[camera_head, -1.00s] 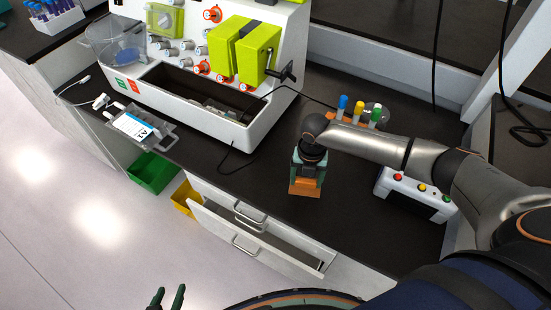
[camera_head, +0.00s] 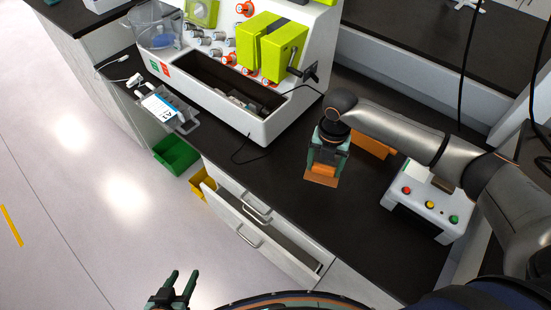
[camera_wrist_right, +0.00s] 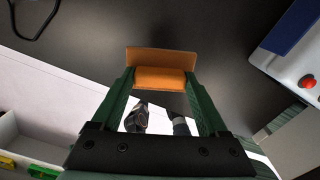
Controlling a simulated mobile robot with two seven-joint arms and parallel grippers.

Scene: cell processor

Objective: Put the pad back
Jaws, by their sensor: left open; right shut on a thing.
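An orange-brown pad (camera_head: 321,175) is held in my right gripper (camera_head: 327,158), above or at the dark bench top; I cannot tell whether it touches the bench. In the right wrist view the pad (camera_wrist_right: 163,56) sits between the two green fingers (camera_wrist_right: 161,80), with a flat plate part and a block part gripped. My left gripper (camera_head: 178,288) is open and empty over the floor at the bottom of the head view.
A white control box (camera_head: 428,205) with coloured buttons stands right of the pad. An orange rack (camera_head: 372,145) is partly behind my right arm. The white cell processor (camera_head: 265,128) stands behind left. A drawer (camera_head: 265,232) below is partly open. Bench front is clear.

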